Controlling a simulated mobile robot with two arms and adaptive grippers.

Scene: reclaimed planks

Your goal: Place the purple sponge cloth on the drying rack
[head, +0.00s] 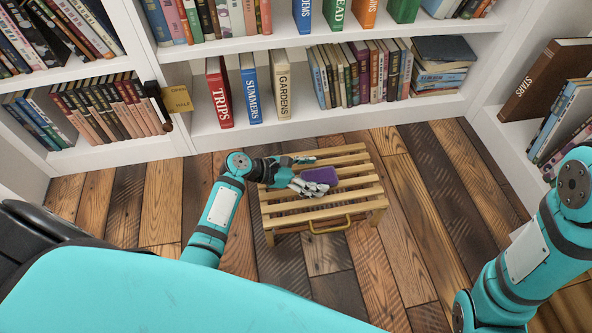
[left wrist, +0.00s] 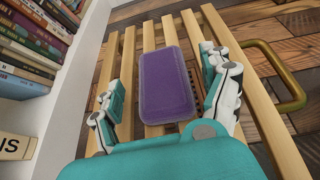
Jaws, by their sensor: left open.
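The purple sponge cloth (head: 322,175) lies flat on the slats of the wooden drying rack (head: 347,210). In the left wrist view the purple sponge cloth (left wrist: 167,85) rests across the rack's pale slats (left wrist: 128,60). My left gripper (head: 309,175) is open just over the rack, its fingers spread to either side of the cloth. In the left wrist view the fingers of the left gripper (left wrist: 168,88) stand apart from the cloth's edges, with a visible gap. My right gripper is not in view.
The rack stands on a plank floor (head: 400,190) and has a brass-coloured handle (head: 330,225) at its front. White bookshelves (head: 300,125) full of books stand behind it and at both sides. Bare floor lies to the rack's left and right.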

